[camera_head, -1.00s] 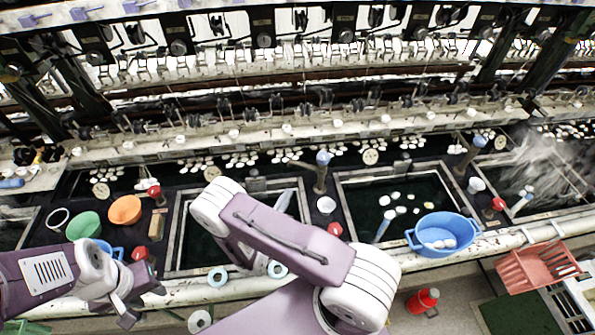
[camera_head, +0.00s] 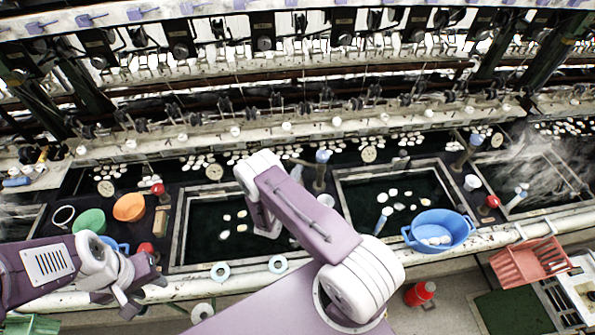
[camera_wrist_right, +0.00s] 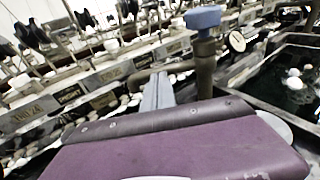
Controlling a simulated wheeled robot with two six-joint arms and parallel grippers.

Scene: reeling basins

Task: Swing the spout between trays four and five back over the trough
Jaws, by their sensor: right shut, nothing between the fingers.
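The spout post with a blue cap (camera_head: 322,157) stands between two dark water trays, the left tray (camera_head: 178,232) and the right tray (camera_head: 340,200). In the right wrist view its blue cap (camera_wrist_right: 204,17) and brown post show close up, with a brown pipe (camera_wrist_right: 143,78) reaching left from the post. My right gripper (camera_head: 297,172) is just left of the post, partly hidden by my arm. In the wrist view its grey fingers (camera_wrist_right: 158,92) are shut and empty, close to the pipe; contact is unclear. My left gripper (camera_head: 140,287) hangs at the lower left, away from the spout.
A second blue-capped post (camera_head: 475,142) stands further right. A blue basin (camera_head: 440,231) sits at the right tray's front corner. Green (camera_head: 90,221) and orange bowls (camera_head: 129,207) stand left. The reeling frame (camera_head: 300,130) runs behind. A red basket (camera_head: 528,264) is at right.

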